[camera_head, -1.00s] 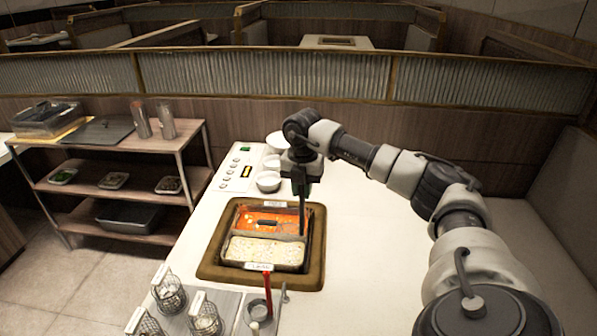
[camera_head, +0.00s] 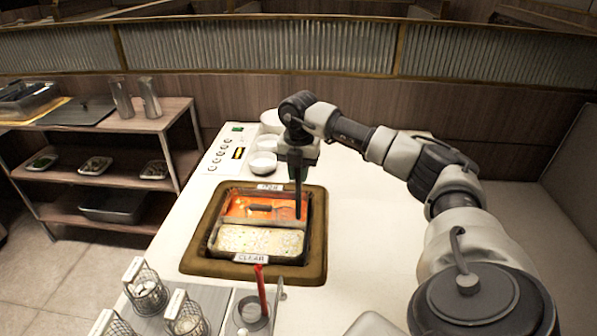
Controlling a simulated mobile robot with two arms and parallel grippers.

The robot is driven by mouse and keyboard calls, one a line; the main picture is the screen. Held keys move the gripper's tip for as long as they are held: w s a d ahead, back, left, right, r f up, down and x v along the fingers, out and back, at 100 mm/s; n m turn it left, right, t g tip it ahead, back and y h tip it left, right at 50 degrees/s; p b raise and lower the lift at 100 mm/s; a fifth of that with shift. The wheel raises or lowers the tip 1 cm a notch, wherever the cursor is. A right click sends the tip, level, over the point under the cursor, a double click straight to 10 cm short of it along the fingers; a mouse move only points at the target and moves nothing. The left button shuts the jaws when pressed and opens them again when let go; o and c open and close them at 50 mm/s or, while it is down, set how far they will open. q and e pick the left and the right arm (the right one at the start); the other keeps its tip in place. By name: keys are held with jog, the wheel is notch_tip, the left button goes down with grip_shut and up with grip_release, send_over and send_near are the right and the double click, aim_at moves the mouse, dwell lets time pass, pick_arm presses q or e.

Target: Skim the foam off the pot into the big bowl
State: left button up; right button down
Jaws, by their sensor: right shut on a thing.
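The pot (camera_head: 306,245) is a divided rectangular vessel in a brown surround on the white counter. Its back compartment holds red-orange broth (camera_head: 240,207); its front one holds pale, speckled, foamy-looking liquid (camera_head: 262,241) behind a "CLEAR" label. My right gripper (camera_head: 298,162) is above the pot's back right side, shut on a dark upright handle (camera_head: 298,200) that reaches down to the pot's right side. The tool's lower end is hard to make out. A small dark piece (camera_head: 260,207) shows over the red broth. White bowls (camera_head: 263,164) stand behind the pot; which is the big bowl is unclear. My left gripper is out of view.
A control panel (camera_head: 226,150) lies behind the pot at left. Wire baskets (camera_head: 146,291) and a metal holder with a red-handled tool (camera_head: 262,290) stand in front. A pale object (camera_head: 371,325) shows at the bottom edge. The counter right of the pot is clear.

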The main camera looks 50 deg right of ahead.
aim_at(289, 216)
jog(key=shift+f+b, duration=0.65)
jog(key=shift+f, duration=0.25)
jog(key=shift+f+b, duration=2.9)
jog(key=shift+f, duration=2.7)
jog(key=shift+w, duration=0.1)
jog(key=shift+w+a, duration=0.85)
jog(key=shift+w, duration=0.1)
jog(key=shift+w+a+b, duration=0.7)
jog(key=shift+w+a, duration=3.8)
jog(key=shift+w, duration=1.2)
notch_tip(289, 216, up, 7)
jog(key=p, duration=0.6)
jog(key=shift+r, duration=0.2)
